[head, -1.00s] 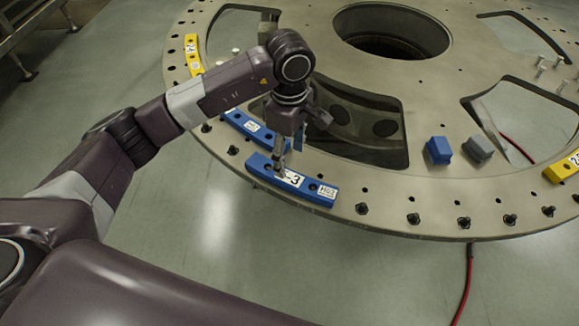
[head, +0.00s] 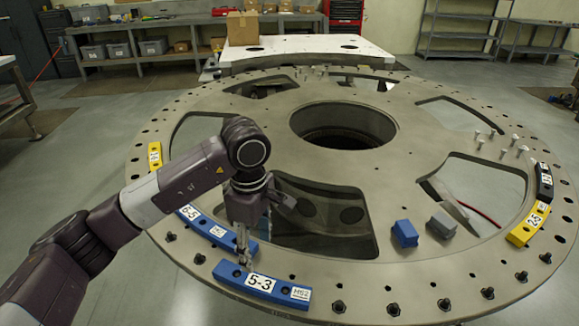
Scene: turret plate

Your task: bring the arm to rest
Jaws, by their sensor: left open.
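My left gripper (head: 243,258) is open and points down just above the left part of the blue segment labelled 5-3 (head: 230,273). Whether the fingertips touch the segment cannot be told. The segment lies on the near rim of the turret plate (head: 400,290), a large grey ring with a round central hole. My left arm (head: 170,190) reaches in from the left over the plate. My right gripper is not in the picture.
Another blue segment (head: 190,213) lies just behind and left of the gripper. A blue block (head: 405,233) and a grey block (head: 441,226) sit to the right. Yellow segments (head: 154,156) (head: 528,224) and a black one (head: 544,182) lie on the rim. Several white pegs (head: 503,152) stand at right.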

